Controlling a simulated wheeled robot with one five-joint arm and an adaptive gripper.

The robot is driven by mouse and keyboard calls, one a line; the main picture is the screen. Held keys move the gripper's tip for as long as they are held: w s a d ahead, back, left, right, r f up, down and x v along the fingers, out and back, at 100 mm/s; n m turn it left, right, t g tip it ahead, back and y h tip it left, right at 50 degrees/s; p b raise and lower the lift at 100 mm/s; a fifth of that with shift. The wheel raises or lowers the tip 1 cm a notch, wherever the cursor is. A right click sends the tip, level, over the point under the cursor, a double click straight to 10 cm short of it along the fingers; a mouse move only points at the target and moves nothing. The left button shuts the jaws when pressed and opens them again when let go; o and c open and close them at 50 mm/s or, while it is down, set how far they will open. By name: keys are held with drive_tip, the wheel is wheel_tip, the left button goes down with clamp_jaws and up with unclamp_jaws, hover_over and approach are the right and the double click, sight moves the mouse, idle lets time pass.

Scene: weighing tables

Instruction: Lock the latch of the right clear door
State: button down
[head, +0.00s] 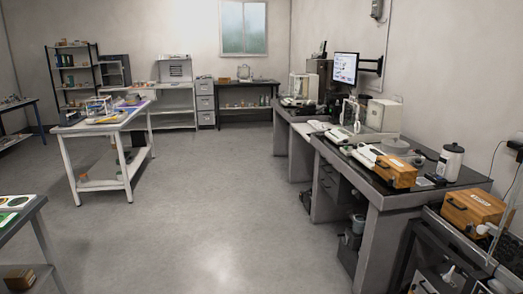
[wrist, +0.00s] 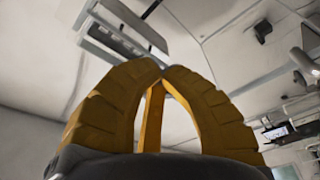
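Several clear-walled boxes with pale frames show in the head view. I cannot tell which has the right clear door, and no latch can be made out at this size. My gripper (wrist: 162,69) shows only in the wrist view. Its two yellow ribbed fingers curve together and their tips meet, with nothing seen between them. It points up at the ceiling, away from the boxes.
The grey floor (head: 190,220) in the middle is open. A dark-topped bench (head: 375,188) with wooden boxes (head: 396,172) runs along the right wall. The white table (head: 112,128) stands left, and a table corner (head: 30,215) juts in at the near left.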

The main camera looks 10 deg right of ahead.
drive_tip(key=shift+s+r+b, duration=0.1)
drive_tip(key=shift+s+b, duration=0.35)
drive_tip(key=shift+s, duration=0.05)
idle(0.5)
